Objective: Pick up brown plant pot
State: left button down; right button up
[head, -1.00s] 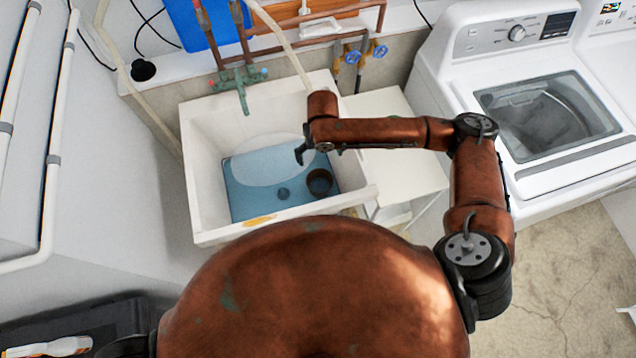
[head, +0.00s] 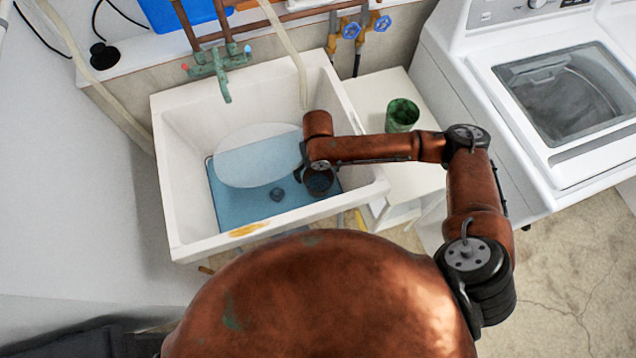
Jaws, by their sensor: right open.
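The brown plant pot (head: 320,183) stands in the white sink, in the right part of its blue bottom. It is small, round and dark inside. My right gripper (head: 301,174) reaches down into the sink at the pot's left rim. The arm's wrist hides part of the gripper and the far side of the pot. The gripper is open, and I cannot tell whether a finger touches the pot or lies inside its rim. My left gripper is not in view.
The white sink (head: 181,205) has raised walls around the pot. A white plate-like disc (head: 245,160) and a small dark piece (head: 277,194) lie in it. A green faucet (head: 222,75) overhangs the back. A green cup (head: 402,115) stands on a white side table (head: 375,92). A washer (head: 480,90) stands right.

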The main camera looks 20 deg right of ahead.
notch_tip(320, 180, down, 5)
jog(key=shift+w+d+f+b, duration=0.1)
jog(key=shift+w+d+b, duration=0.05)
jog(key=shift+b, duration=0.65)
jog(key=shift+c, duration=0.4)
jog(key=c, duration=1.1)
jog(key=shift+o, duration=0.2)
